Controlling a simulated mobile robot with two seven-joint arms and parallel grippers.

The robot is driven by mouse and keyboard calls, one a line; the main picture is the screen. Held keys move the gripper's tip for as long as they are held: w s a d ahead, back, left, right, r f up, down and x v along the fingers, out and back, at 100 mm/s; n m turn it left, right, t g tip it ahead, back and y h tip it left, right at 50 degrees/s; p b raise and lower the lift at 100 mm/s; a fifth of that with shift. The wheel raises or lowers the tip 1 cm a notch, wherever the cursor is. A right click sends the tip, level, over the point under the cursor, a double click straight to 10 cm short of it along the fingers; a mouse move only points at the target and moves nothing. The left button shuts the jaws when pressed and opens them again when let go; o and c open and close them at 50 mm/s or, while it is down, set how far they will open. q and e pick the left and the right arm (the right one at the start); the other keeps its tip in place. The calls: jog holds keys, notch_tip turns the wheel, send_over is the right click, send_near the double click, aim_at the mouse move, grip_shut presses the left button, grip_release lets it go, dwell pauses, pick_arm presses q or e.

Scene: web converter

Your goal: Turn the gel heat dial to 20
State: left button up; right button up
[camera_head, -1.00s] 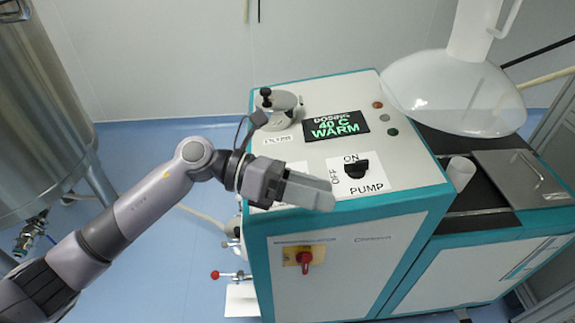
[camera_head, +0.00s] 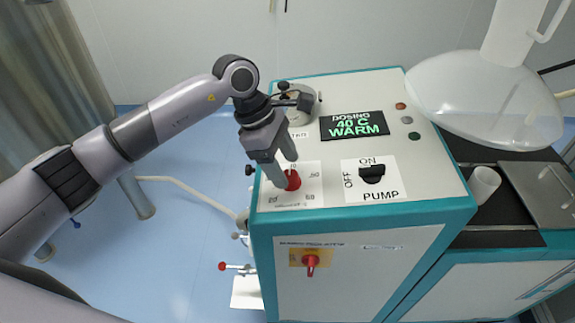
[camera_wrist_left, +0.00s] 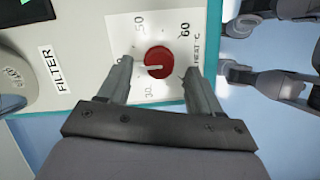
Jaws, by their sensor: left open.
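The gel heat dial (camera_head: 292,180) is a red round knob on a white scale plate, left of the pump switch (camera_head: 372,172). In the left wrist view the dial (camera_wrist_left: 158,60) has a pale pointer mark facing left, between the printed 30 and 50. The display (camera_head: 354,126) reads DOSING 40 C WARM. My left gripper (camera_head: 281,171) is open over the dial. In the left wrist view its fingertips (camera_wrist_left: 160,64) lie on either side of the knob; contact cannot be told. My right gripper is not identifiable.
A red switch (camera_head: 311,262) is on the cabinet front. Grey parts show at the left wrist view's right edge.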

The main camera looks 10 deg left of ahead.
pick_arm(q)
jog(key=shift+x, duration=1)
jog(key=c, duration=1.1)
jog(key=shift+o, duration=0.2)
jog(key=shift+n, duration=0.3)
